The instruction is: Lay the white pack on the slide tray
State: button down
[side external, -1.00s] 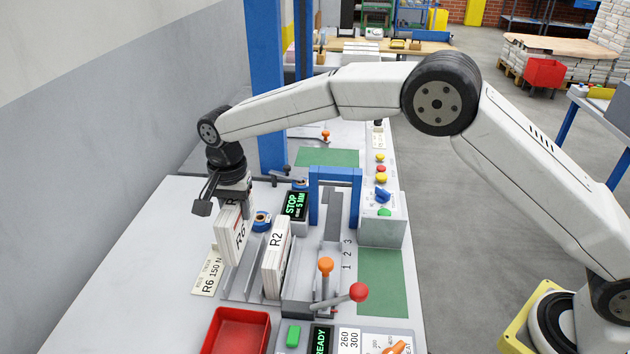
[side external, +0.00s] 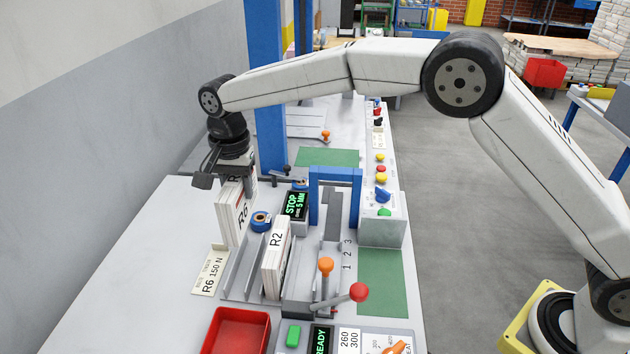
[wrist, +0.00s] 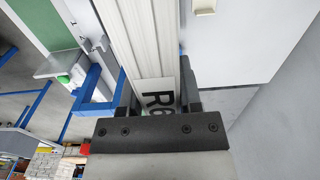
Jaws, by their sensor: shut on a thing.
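My gripper (side external: 236,172) is shut on the white pack marked R6 (side external: 232,214) and holds it upright by its top end. In the wrist view the white pack (wrist: 138,35) runs away between the two fingers (wrist: 157,95), with its R6 label partly covered. In the side view it hangs above the back left end of a grey rack with upright dividers (side external: 238,278). A grey track (side external: 334,232) marked 1, 2, 3 runs under a blue arch to the right. I cannot tell for sure which part is the slide tray.
A white R2 pack (side external: 276,262) stands in the rack. A blue tape roll (side external: 261,221) and a STOP display (side external: 296,205) are close to the held pack. The blue arch (side external: 336,174), orange-knobbed lever (side external: 326,266) and red-knobbed lever (side external: 358,292) stick up. A red bin (side external: 236,312) is in front.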

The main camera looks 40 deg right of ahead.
jog(key=shift+s+d+r, duration=0.15)
jog(key=shift+s+d, duration=0.05)
jog(key=shift+d, duration=0.25)
jog(key=s+d, duration=1.1)
jog(key=d, duration=0.1)
jog(key=shift+f, duration=2.9)
jog(key=shift+f, duration=0.15)
jog(key=shift+f, duration=3.75)
jog(key=shift+f, duration=0.45)
